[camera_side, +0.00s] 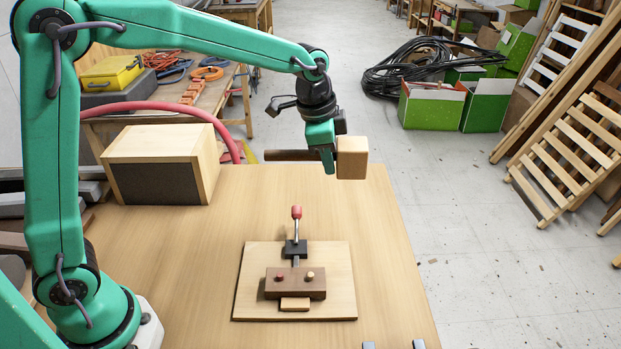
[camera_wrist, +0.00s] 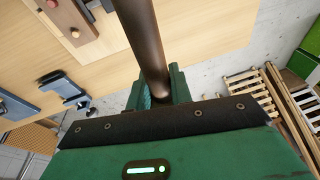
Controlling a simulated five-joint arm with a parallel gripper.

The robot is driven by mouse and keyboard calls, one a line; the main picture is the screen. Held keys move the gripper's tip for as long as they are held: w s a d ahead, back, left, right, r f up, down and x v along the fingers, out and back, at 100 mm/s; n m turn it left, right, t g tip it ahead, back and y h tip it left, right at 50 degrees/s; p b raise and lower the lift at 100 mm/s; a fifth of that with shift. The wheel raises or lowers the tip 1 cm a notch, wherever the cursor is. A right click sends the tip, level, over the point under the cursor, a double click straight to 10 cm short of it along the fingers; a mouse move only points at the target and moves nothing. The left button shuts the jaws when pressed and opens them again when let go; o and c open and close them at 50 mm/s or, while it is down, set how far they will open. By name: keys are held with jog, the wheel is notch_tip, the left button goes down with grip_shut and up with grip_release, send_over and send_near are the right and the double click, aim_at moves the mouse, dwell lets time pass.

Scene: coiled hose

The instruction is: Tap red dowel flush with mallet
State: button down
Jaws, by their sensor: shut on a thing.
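My gripper (camera_side: 328,158) is above the back of the table, shut on the dark handle (camera_side: 287,155) of the mallet. The mallet's pale block head (camera_side: 353,158) is on the right of my fingers. In the wrist view the brown handle (camera_wrist: 144,40) runs up between my gripper's fingers (camera_wrist: 158,90); the head is out of that view. The red dowel (camera_side: 279,277) stands in the left of a dark brown block (camera_side: 295,291), with a pale dowel (camera_side: 310,275) at right. The red dowel stands a little above the block's top. The mallet is well apart from both dowels.
A toggle clamp (camera_side: 296,249) with a red-tipped upright handle stands behind the block on a pale board (camera_side: 253,303). A wooden box (camera_side: 162,160) stands at the table's back left. Two grey pieces (camera_side: 418,344) show at the front edge. The table's right side is clear.

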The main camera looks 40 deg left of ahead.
jog(key=g, duration=0.1)
send_near(280, 279)
jog(key=a, duration=0.1)
jog(key=a+r, duration=0.1)
jog(key=s+a+r, duration=0.1)
jog(key=shift+a, duration=0.2)
jog(key=shift+f, duration=0.25)
jog(key=shift+f, duration=2.05)
jog(key=shift+d, duration=0.2)
jog(key=shift+f, duration=1.75)
jog(key=shift+r, duration=1.3)
